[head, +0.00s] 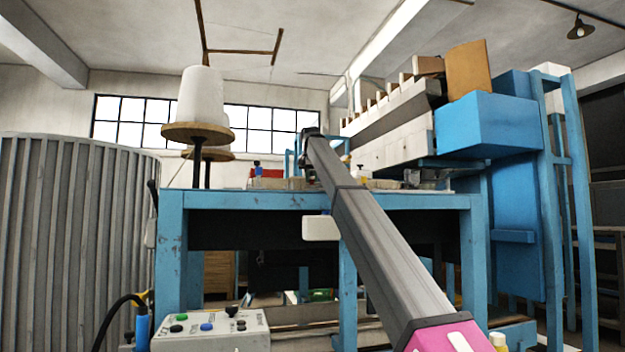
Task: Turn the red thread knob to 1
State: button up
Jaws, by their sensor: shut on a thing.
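My arm reaches from the lower right up to the blue workbench. Its dark far end, with my gripper (310,133), is above the bench top near a thin blue frame. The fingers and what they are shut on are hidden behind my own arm. I cannot make out a red thread knob or its number scale. A small red block (268,174) shows on the bench just left of my arm, with a blue-topped piece (257,167) beside it. I cannot tell whether the red block belongs to the knob.
The blue workbench (235,200) carries a white thread cone (200,95) on a wooden disc at left. A control box (215,330) with buttons stands low in front. A ribbed grey cylinder (75,240) stands at left, a blue machine (495,125) at right.

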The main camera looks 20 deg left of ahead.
jog(key=shift+m, duration=0.6)
jog(key=o, duration=0.9)
jog(key=v, duration=1.1)
jog(key=shift+a, duration=0.25)
